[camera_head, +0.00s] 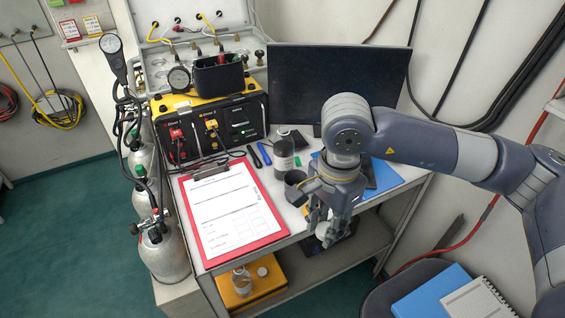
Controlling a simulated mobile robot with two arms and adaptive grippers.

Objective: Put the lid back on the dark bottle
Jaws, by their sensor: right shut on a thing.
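The dark bottle (284,160) stands upright on the white table, just left of my right wrist, with a pale label around it. My right gripper (322,226) points down at the table's front edge, to the right of and nearer than the bottle. It is shut on a small whitish round thing (323,232), which looks like a lid; the fingers cover part of it. My left gripper is not in view.
A red clipboard (272,230) lies left of the gripper. A dark cup-like thing (294,184) stands close to the bottle. Behind are the monitor (338,85) and the yellow-black panel (212,128). A small clear bottle (241,281) and white disc (262,271) are on the lower shelf.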

